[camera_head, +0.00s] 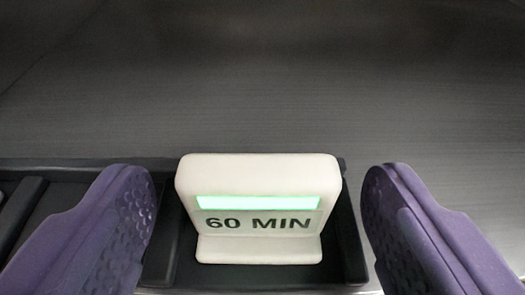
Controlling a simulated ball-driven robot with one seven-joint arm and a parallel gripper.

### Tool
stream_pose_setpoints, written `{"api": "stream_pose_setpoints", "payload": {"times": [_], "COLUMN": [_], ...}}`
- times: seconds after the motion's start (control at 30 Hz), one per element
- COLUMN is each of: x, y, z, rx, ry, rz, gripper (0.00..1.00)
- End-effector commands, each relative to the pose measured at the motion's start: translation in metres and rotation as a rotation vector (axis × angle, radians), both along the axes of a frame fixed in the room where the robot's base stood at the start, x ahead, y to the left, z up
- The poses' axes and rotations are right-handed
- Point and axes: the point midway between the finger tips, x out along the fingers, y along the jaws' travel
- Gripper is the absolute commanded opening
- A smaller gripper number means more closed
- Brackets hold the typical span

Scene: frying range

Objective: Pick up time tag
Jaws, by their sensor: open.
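My gripper (258,205) has purple padded fingers and is open. One finger is to the left of the tag and one to the right. A gap shows between each finger and the tag, and nothing is held.
The black tray (75,164) extends to the left, with dividers and other compartments partly hidden by the left finger. Behind the tray lies a bare, dark brushed-metal surface (270,100). The area to the right of the tray looks clear.

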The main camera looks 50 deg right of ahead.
Motion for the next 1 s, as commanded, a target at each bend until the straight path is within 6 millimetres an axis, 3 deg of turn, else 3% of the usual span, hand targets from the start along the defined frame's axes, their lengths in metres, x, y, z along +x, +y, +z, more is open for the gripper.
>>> {"api": "stream_pose_setpoints", "payload": {"times": [0.13,0.3,0.4,0.77,1.0], "x": [0.000,0.000,0.000,-0.003,-0.022], "y": [0.000,0.001,0.001,0.005,0.031], "z": [0.000,0.000,0.000,0.006,0.027], "rx": [0.000,0.000,0.000,-0.002,-0.001], "ry": [0.000,0.000,0.000,-0.001,-0.002], "rz": [0.000,0.000,0.001,0.001,0.003], "gripper": [0.79,0.40,0.21,0.21,0.21]}}
